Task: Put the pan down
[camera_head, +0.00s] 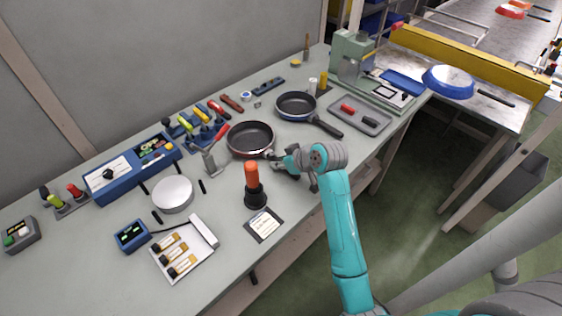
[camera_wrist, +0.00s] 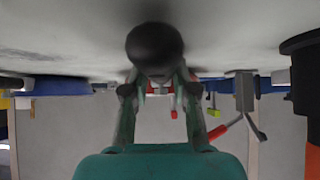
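A dark frying pan with a reddish rim (camera_head: 251,139) is level near the middle of the workbench. In the head view I cannot tell whether its base touches the bench. My gripper (camera_head: 272,157) is at the pan's near right side, low over the bench, and covers most of its handle. In the wrist view, my gripper's fingers (camera_wrist: 158,88) are on either side of a dark rounded handle end (camera_wrist: 154,48) and appear shut on it. The pan's body is mostly hidden there.
A second dark pan (camera_head: 296,105) lies behind to the right, its handle pointing right. An orange-topped tool (camera_head: 252,183) stands close to my gripper. A red-handled clamp (camera_head: 213,151) is left of the pan. A blue pan (camera_head: 448,80) lies near the conveyor's yellow rail (camera_head: 470,62).

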